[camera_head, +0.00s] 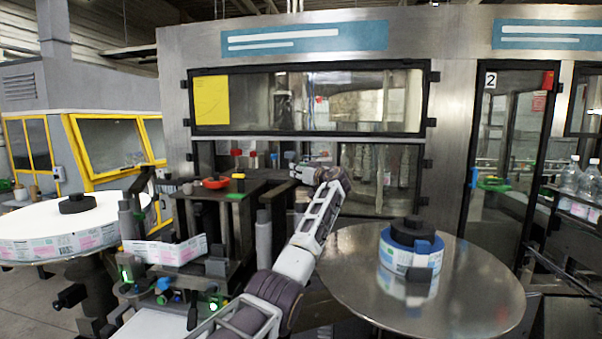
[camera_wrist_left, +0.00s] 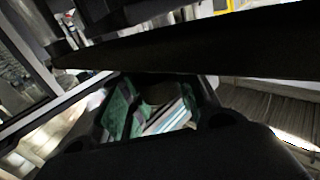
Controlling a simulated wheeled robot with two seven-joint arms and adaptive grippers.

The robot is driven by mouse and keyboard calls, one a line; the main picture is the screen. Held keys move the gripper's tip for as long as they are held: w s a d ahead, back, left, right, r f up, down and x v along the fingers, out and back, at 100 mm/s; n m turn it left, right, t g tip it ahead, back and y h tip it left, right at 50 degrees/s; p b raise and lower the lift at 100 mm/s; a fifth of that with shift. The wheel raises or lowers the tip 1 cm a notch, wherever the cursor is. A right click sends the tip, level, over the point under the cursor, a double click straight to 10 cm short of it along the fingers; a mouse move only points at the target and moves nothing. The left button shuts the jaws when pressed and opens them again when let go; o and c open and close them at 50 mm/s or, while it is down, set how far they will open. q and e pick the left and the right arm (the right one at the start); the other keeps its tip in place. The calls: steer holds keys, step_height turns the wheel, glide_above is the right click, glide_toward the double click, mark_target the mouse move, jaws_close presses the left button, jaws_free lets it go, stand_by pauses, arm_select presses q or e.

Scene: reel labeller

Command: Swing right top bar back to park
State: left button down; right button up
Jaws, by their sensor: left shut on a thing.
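The labeller's top (camera_head: 215,188) stands left of centre in the head view, with dark posts and bars around it. A dark top bar (camera_head: 277,187) reaches from its right side toward my left gripper (camera_head: 296,175). My left gripper is shut on this bar, at the upper right of the labeller. In the left wrist view a long dark bar (camera_wrist_left: 190,48) crosses the picture close to the camera. The gripper's dark body fills the lower part there, and the exact contact is hidden. My right gripper is not in view.
A round metal table (camera_head: 455,290) at right carries a label reel (camera_head: 408,272) with a blue and black hub. Another reel (camera_head: 60,228) lies on the left. The cabinet with a window (camera_head: 310,100) stands close behind my left gripper. Bottles (camera_head: 571,178) stand far right.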

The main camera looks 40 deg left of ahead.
arm_select(q)
steer(key=c, duration=1.5)
jaws_free()
steer(key=shift+f, duration=0.3)
steer(key=o, duration=0.4)
steer(key=shift+s+r, duration=0.3)
steer(key=shift+s, duration=0.15)
steer(key=shift+w+d, duration=0.1)
steer(key=shift+w, duration=0.15)
steer(key=shift+s+d, duration=0.1)
steer(key=shift+d, duration=0.2)
steer(key=v, duration=1.1)
steer(key=shift+s+d, duration=0.1)
steer(key=shift+s, duration=0.05)
steer(key=shift+f, duration=0.15)
